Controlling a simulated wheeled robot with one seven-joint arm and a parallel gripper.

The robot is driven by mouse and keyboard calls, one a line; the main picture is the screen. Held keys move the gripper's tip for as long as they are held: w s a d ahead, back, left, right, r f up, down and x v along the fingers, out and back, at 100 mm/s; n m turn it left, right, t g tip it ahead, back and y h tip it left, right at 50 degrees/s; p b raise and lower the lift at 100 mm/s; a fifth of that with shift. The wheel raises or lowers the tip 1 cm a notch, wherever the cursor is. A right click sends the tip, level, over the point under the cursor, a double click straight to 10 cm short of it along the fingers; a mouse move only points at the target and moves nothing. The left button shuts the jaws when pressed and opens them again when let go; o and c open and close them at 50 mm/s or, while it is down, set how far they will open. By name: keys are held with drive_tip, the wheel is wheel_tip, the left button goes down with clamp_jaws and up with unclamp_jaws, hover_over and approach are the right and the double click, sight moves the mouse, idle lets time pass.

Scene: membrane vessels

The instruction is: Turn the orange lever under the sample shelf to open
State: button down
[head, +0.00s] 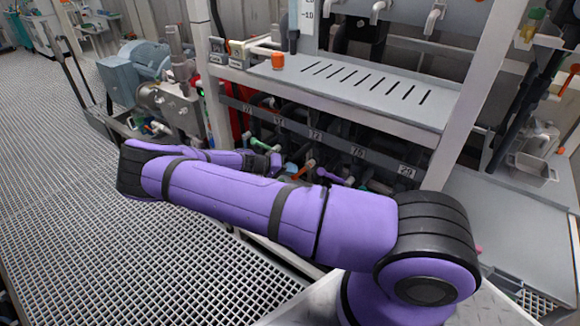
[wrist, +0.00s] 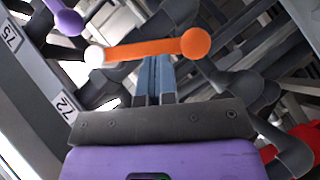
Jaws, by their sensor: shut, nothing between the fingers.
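The orange lever (head: 304,169) shows small in the head view, under the sample shelf (head: 345,88), partly behind my arm. In the wrist view the orange lever (wrist: 150,48) lies nearly level across the upper middle, with a white ball at its left end and an orange ball at its right. My gripper (wrist: 156,66) is shut and empty, its fingers pointing at the middle of the bar. The fingertips end at the bar's lower edge in the picture; whether they touch it I cannot tell. In the head view my gripper (head: 275,161) is small, beside the lever.
A purple lever (wrist: 65,18) is at the upper left of the wrist view, near the 75 label. A 72 label (wrist: 65,106) is on the rail at left. Dark pipes surround the lever. A red part (wrist: 303,142) is at lower right. An orange cap (head: 277,61) stands on the shelf.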

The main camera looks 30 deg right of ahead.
drive_tip(key=shift+s+d+f+n+g+h, duration=0.3)
drive_tip(key=shift+s+f+n+g+h, duration=0.45)
drive_tip(key=shift+n+h, duration=0.25)
drive_tip(key=shift+s+d+f+n+g+h, duration=0.25)
drive_tip(key=shift+s+f+n+g+h, duration=0.45)
drive_tip(key=shift+n+h, duration=0.3)
drive_tip(key=shift+w, duration=0.1)
